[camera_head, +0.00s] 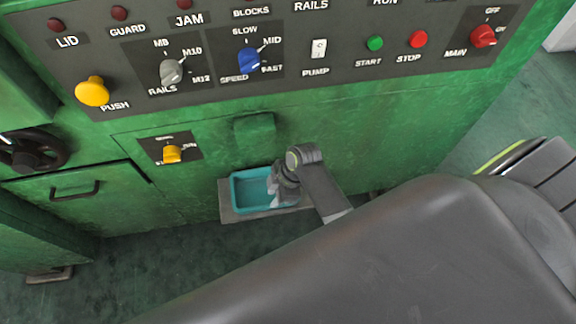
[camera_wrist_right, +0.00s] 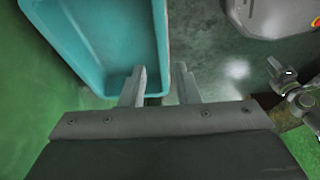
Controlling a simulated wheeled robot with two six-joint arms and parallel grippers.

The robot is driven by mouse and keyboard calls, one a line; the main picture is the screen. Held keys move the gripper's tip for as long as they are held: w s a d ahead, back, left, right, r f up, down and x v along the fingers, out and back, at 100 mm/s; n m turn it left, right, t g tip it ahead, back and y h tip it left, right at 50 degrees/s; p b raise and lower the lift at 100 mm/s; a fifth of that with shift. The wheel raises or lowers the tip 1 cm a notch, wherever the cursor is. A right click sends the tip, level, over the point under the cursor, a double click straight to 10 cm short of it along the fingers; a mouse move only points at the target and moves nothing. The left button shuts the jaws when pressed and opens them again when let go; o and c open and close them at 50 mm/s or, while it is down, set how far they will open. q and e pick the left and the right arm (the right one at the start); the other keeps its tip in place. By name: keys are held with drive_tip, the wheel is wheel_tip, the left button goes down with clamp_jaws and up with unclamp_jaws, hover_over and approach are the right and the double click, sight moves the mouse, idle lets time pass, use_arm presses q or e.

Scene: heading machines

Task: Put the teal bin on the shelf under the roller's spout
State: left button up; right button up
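The teal bin (camera_head: 250,188) sits on the small grey shelf (camera_head: 228,214) low on the green machine's front. A green hood-like block (camera_head: 255,127), which looks like the spout, juts out above the bin. My right gripper (camera_head: 275,188) is at the bin's right side, partly covering it. In the right wrist view, the fingers of my right gripper (camera_wrist_right: 160,88) are apart, one inside the teal bin (camera_wrist_right: 110,45) and one outside. The bin's side wall runs between them, with a gap beside the outer finger. The bin looks empty. My left gripper cannot be made out.
A control panel with knobs, a START button (camera_head: 375,43) and a STOP button (camera_head: 418,39) is above. A yellow switch (camera_head: 172,154) is left of the spout. A drawer handle (camera_head: 75,190) and a dark handwheel (camera_head: 32,151) stick out farther left. Open floor lies right of the machine.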

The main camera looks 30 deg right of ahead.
drive_tip(key=p+v, duration=0.1)
drive_tip(key=v, duration=0.9)
drive_tip(key=shift+r, duration=0.4)
drive_tip(key=shift+d, duration=0.1)
drive_tip(key=s+d+r+m+t+h, duration=0.1)
drive_tip(key=s+d+r+m+h, duration=0.15)
drive_tip(key=s+d+m, duration=0.45)
drive_tip(key=s+d+r+m+t+h, duration=0.2)
drive_tip(key=s+d+m+h, duration=0.25)
drive_tip(key=s+m, duration=0.45)
wheel_tip(320, 180, down, 23)
drive_tip(key=d+g+y+p, duration=0.1)
drive_tip(key=d+g+p, duration=0.1)
drive_tip(key=s+a+f+g, duration=0.1)
drive_tip(key=s+f, duration=1.3)
drive_tip(key=s, duration=0.1)
drive_tip(key=shift+s+a+f+n+y+p, duration=0.15)
drive_tip(key=shift+s+f+n+y+p, duration=0.15)
drive_tip(key=shift+s+f+p, duration=0.1)
